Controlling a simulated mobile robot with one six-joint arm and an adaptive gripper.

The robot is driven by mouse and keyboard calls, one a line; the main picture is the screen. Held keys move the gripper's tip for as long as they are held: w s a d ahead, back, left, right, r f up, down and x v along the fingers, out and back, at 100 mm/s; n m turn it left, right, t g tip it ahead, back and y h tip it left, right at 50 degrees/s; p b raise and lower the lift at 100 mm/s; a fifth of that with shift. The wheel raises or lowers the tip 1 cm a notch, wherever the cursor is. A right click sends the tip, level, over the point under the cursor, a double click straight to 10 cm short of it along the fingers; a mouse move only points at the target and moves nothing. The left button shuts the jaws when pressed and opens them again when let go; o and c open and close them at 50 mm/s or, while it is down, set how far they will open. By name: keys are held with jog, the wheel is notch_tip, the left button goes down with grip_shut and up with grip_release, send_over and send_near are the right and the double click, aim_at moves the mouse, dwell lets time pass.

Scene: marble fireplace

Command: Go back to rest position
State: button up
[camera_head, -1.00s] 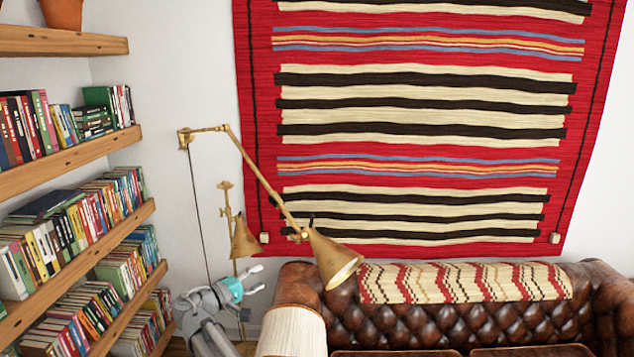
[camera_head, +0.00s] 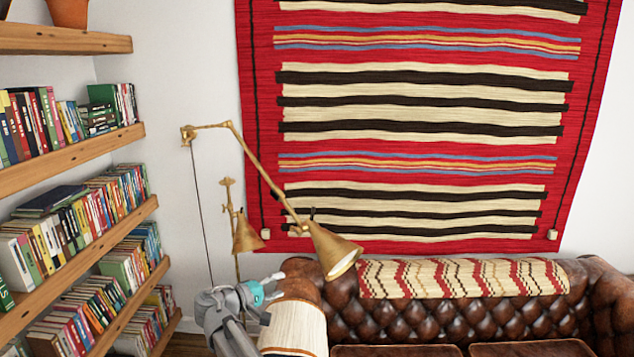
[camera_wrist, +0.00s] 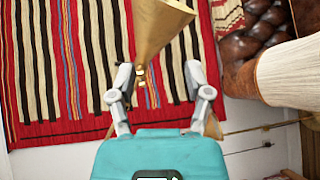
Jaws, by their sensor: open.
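My gripper (camera_head: 275,283) shows in the head view at the lower middle, in front of the sofa's left arm and below the brass lamp. In the wrist view my gripper (camera_wrist: 158,82) has its two grey fingers spread apart, with nothing held between them. The brass lamp shade (camera_wrist: 160,30) appears beyond the fingertips in that view. I cannot tell how far it is from them.
A brass wall lamp (camera_head: 335,250) hangs over the brown leather sofa (camera_head: 420,318). A striped red rug (camera_head: 420,175) covers the wall. Bookshelves (camera_head: 85,255) stand at the left.

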jog(key=s+d+f+m+g+y+b, duration=0.2)
jog(key=d+f+g+b, duration=0.15)
jog(key=d+f, duration=0.65)
jog(key=s+d+f+m+g+y+b, duration=0.5)
jog(key=s+d+f+y, duration=0.5)
jog(key=s+d+f, duration=0.5)
jog(key=shift+s+d+f+m+g+y+b, duration=0.3)
jog(key=shift+s+d+f+m+g+b, duration=0.1)
jog(key=shift+d+f+g+b, duration=0.7)
jog(key=shift+d+r, duration=0.1)
jog(key=shift+r, duration=0.05)
